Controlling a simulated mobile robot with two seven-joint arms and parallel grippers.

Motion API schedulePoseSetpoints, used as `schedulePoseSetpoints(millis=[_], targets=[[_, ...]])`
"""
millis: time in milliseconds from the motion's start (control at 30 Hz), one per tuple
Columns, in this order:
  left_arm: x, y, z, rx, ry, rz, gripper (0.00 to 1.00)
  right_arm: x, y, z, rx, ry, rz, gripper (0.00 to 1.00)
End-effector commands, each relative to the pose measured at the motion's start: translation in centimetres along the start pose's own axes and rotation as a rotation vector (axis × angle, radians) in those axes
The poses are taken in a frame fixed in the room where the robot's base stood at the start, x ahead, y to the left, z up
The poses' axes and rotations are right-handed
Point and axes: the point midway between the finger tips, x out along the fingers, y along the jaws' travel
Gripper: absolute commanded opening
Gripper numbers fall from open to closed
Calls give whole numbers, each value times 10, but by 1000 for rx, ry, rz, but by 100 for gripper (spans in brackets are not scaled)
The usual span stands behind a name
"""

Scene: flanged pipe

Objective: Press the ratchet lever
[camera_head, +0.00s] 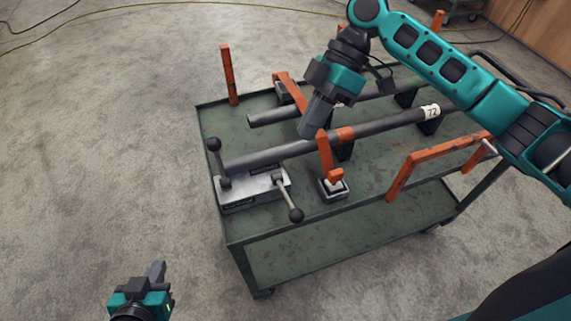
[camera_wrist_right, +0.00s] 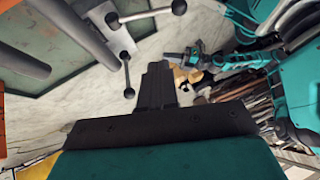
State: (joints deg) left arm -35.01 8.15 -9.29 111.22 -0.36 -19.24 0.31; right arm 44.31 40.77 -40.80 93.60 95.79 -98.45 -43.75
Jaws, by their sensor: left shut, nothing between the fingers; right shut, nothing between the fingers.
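A grey steel clamp block (camera_head: 250,190) sits at the near left corner of the green cart, with the end of a long grey pipe (camera_head: 380,125) on it. One lever with a black ball knob (camera_head: 213,145) stands up at its left. A second ball-ended lever (camera_head: 287,197) slants down at its right; I cannot tell which is the ratchet lever. Ball-ended levers (camera_wrist_right: 112,21) also show in the right wrist view. My right gripper (camera_head: 309,132) is shut and empty, pointing down by the pipe, right of the block and apart from both levers. My left gripper (camera_head: 158,270) is shut and empty, off the cart's near left side.
Orange upright posts (camera_head: 229,75) and an orange rail (camera_head: 430,160) rise from the cart (camera_head: 300,225). An orange clamp arm (camera_head: 325,155) stands close to my right gripper. A second pipe (camera_head: 275,116) lies behind. Open concrete floor (camera_head: 100,130) is at left.

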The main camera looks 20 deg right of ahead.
Motion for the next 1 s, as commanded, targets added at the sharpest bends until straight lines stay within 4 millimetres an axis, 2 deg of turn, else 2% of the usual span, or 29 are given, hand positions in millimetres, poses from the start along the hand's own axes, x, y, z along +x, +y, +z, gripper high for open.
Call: schedulePoseSetpoints(millis=[367, 533, 667, 1000], targets=[[-4, 2, 9, -3, -18, 3, 0, -2, -1, 0, -5, -2, -7, 0], [-4, 2, 10, -3, -20, 4, 0, 8, -1, 0, -4, -3, -8, 0], [-4, 2, 10, -3, -20, 4, 0, 29, -2, 0, -5, -3, -11, 0], [-2, 2, 11, -3, -18, 4, 0, 101, -3, 0, -4, -2, -10, 0]])
